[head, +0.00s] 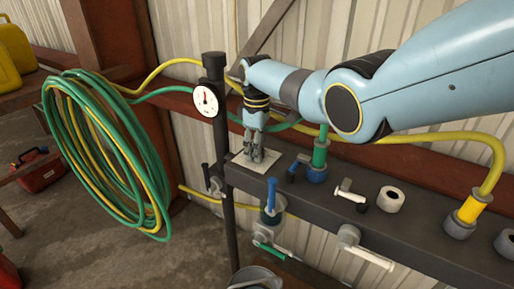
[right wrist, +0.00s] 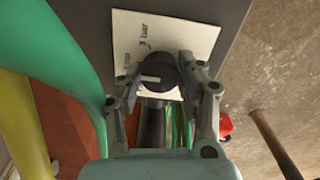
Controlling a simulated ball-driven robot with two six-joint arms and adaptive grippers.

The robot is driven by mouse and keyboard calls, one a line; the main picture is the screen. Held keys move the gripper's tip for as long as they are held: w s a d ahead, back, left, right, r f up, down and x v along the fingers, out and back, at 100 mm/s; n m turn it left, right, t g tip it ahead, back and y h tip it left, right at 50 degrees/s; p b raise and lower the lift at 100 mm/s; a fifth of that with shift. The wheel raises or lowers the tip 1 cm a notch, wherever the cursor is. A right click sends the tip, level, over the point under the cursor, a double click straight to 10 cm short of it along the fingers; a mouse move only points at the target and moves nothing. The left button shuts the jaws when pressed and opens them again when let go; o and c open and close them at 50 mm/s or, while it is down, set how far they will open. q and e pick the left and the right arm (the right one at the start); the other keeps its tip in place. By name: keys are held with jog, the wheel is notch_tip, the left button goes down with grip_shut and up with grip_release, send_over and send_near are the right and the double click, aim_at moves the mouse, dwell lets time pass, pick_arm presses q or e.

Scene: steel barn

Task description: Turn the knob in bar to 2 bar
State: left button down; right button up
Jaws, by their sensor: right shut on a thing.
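The knob (right wrist: 158,72) is dark and round with a pale line on its face. It sits on a white card (right wrist: 205,32) with printed bar markings, of which "3 bar" can be made out. My right gripper (right wrist: 157,62) is shut on the knob, one finger on each side. In the head view my right gripper (head: 255,155) points down at the card (head: 241,163) on the dark beam, and its fingers hide most of the knob. A white round gauge (head: 207,101) with a red needle stands left of it; its figures are too small to read. My left gripper is out of view.
The dark beam (head: 400,240) carries several valves and hose fittings, with a blue-handled valve (head: 271,194) close by. A green and yellow hose coil (head: 100,150) hangs at left. A yellow hose (head: 480,142) arches at right. A bucket (head: 256,278) stands below.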

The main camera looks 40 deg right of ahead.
jog(key=o, duration=1.2)
jog(key=shift+w, duration=0.1)
jog(key=shift+c, duration=0.2)
notch_tip(320, 180, up, 12)
